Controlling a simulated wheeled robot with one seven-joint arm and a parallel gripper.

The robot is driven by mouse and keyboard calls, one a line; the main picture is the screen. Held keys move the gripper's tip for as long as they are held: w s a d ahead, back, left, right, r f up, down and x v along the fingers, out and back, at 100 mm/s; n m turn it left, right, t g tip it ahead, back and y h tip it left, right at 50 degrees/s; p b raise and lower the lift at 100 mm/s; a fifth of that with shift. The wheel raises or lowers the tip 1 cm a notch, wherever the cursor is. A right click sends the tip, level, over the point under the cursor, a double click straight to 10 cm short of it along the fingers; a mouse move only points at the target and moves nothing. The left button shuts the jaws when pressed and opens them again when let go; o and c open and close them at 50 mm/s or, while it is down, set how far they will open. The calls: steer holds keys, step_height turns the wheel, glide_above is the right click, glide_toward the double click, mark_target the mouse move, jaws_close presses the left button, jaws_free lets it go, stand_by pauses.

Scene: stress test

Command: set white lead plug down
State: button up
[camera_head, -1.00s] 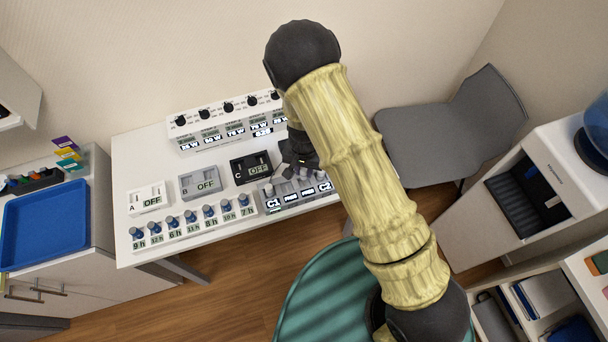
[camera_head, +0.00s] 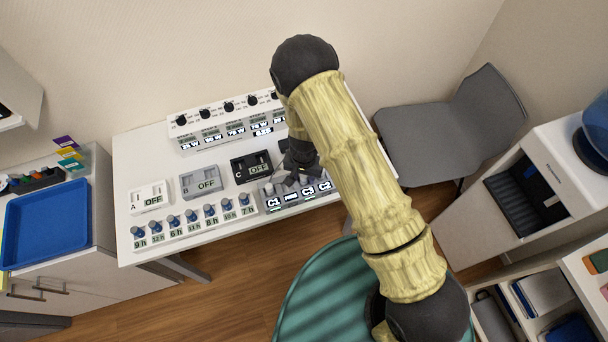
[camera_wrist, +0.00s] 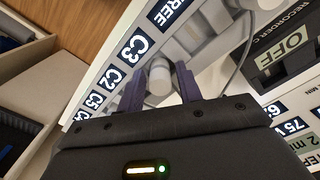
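A pale white plug (camera_wrist: 160,74) stands in the charging strip beside the label C3 in the wrist view. My gripper (camera_wrist: 160,88) is around it, one dark purple finger on each side. Narrow gaps show between the plug and the fingers, so the gripper looks open. In the head view my gripper (camera_head: 298,170) is low over the right part of the grey strip (camera_head: 272,203), behind the label C3, and it largely hides the plug there.
Black recorder C (camera_head: 251,167) stands close behind the strip, with grey B (camera_head: 200,182) and white A (camera_head: 150,199) further left. A thin grey cable (camera_wrist: 246,50) runs near the gripper.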

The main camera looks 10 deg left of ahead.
steer(key=shift+o, duration=0.4)
steer(key=shift+r, duration=0.25)
step_height(320, 180, up, 12)
steer(key=b, duration=0.1)
steer(key=shift+f, duration=0.1)
stand_by(0.7)
steer(key=s+d+r+t, duration=0.1)
steer(key=s+d+r, duration=0.2)
steer(key=d+r, duration=0.6)
steer(key=s+d+r+t, duration=0.1)
steer(key=s+d+r, duration=0.3)
steer(key=d+r, duration=0.5)
steer(key=d, duration=0.7)
steer(key=shift+d+t, duration=0.3)
steer(key=shift+d, duration=0.05)
